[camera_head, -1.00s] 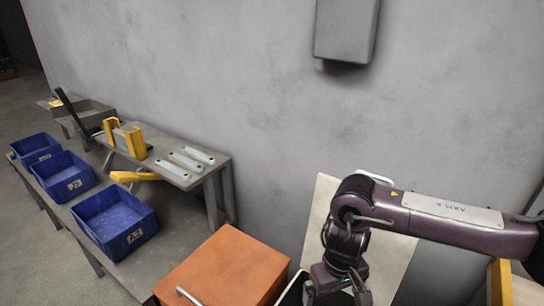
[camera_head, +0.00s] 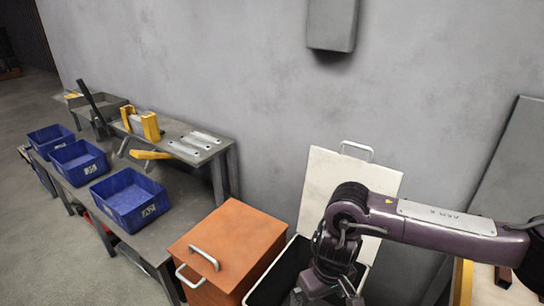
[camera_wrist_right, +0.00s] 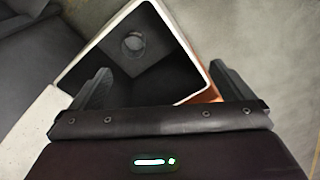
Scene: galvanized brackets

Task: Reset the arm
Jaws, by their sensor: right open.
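My right arm comes in from the right in the head view. My right gripper (camera_head: 325,297) hangs over an open cooler-like box (camera_head: 283,274) with a pale rim, a dark inside and a raised white lid (camera_head: 340,190). The fingertips are cut off by the bottom edge there. In the right wrist view the gripper (camera_wrist_right: 162,84) is open, its two fingers apart with nothing between them. Beyond them is the box's dark interior, with a small round grey shape (camera_wrist_right: 132,43) inside that I cannot identify. My left gripper is not in view.
An orange box (camera_head: 235,240) with handles stands left of the open box. A grey bench (camera_head: 190,245) at left holds several blue bins (camera_head: 128,198). Behind it, a table carries flat metal brackets (camera_head: 195,143) and a yellow fixture (camera_head: 150,126). A wall stands behind.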

